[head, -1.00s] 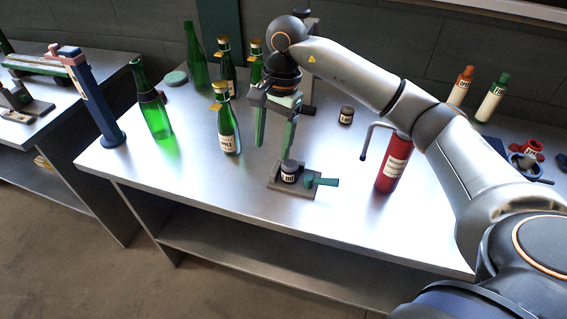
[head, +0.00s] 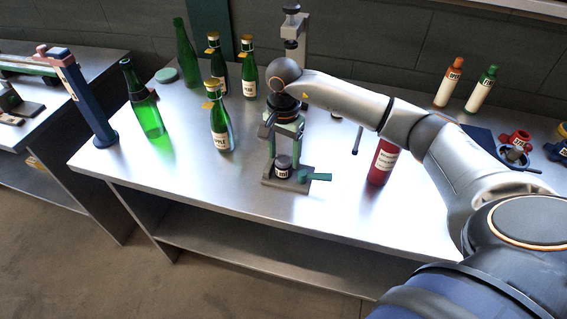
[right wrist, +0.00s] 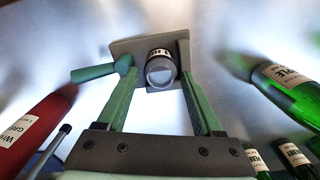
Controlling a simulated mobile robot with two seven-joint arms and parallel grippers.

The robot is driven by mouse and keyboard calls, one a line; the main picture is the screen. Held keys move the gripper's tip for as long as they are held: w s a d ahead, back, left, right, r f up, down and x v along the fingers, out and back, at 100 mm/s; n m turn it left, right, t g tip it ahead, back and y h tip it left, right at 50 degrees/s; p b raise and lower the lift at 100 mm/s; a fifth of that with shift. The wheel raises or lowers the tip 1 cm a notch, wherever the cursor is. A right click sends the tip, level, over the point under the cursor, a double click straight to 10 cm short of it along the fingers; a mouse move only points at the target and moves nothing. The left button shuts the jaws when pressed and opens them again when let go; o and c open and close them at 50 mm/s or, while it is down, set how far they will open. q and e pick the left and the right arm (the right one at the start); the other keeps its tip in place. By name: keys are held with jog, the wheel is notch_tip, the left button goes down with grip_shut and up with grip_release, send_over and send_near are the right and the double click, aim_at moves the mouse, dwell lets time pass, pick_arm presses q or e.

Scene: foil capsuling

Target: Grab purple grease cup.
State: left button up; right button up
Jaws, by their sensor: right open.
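A small dark cup with a white label (head: 283,168) stands upright on a grey fixture plate (head: 268,181) with a green handle (head: 320,177). Its colour reads as near black, with purple hard to make out. My right gripper (head: 287,152) is open, with its green fingers pointing down just above and around the cup. In the right wrist view, the cup (right wrist: 160,70) appears between the tips of the open fingers (right wrist: 158,80); contact cannot be seen. My left gripper is not in view.
Green bottles (head: 221,128) stand left of the gripper. A red labelled cylinder (head: 382,162) with a dark lever stands close to its right. Orange-capped and green-capped bottles (head: 482,90) are at the back right. The table front is clear.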

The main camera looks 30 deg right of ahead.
jog(key=shift+f, duration=0.8)
jog(key=shift+c, duration=0.4)
jog(key=shift+r, duration=0.1)
grip_shut()
